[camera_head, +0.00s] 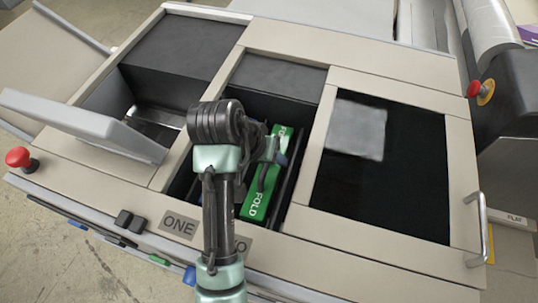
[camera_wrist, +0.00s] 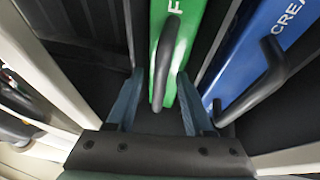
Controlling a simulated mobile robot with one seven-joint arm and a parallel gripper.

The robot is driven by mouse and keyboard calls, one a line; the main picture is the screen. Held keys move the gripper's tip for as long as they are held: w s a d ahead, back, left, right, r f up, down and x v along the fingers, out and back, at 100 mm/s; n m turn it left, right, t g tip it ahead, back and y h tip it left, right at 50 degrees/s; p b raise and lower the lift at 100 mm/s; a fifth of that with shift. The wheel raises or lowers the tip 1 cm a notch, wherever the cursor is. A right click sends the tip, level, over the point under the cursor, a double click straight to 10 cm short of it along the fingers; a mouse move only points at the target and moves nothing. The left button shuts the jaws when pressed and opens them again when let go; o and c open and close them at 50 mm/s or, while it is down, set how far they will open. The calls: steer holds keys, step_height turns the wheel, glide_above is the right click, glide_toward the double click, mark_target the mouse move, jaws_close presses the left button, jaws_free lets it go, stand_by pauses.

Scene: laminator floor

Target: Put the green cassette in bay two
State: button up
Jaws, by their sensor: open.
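The green cassette (camera_head: 254,197), marked FOLD, stands in the dark middle opening of the machine, partly hidden by my arm. In the wrist view, the green cassette (camera_wrist: 186,38) shows its black handle (camera_wrist: 163,65). My gripper (camera_wrist: 160,76) is open, with one finger on each side of that handle; I cannot tell whether they touch it. In the head view my gripper (camera_head: 268,156) is at the cassette, mostly hidden by my wrist.
A blue cassette (camera_wrist: 245,55) with a black handle (camera_wrist: 262,82) stands close beside the green one in the wrist view. A raised grey lid (camera_head: 85,125) is at the left opening. A dark panel (camera_head: 400,185) with a bar handle (camera_head: 480,228) is at right. Red knobs stand at both sides.

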steer(key=shift+a+r, duration=0.15)
steer(key=shift+r, duration=0.3)
steer(key=p+v, duration=0.5)
steer(key=v, duration=0.7)
steer(key=shift+s, duration=0.1)
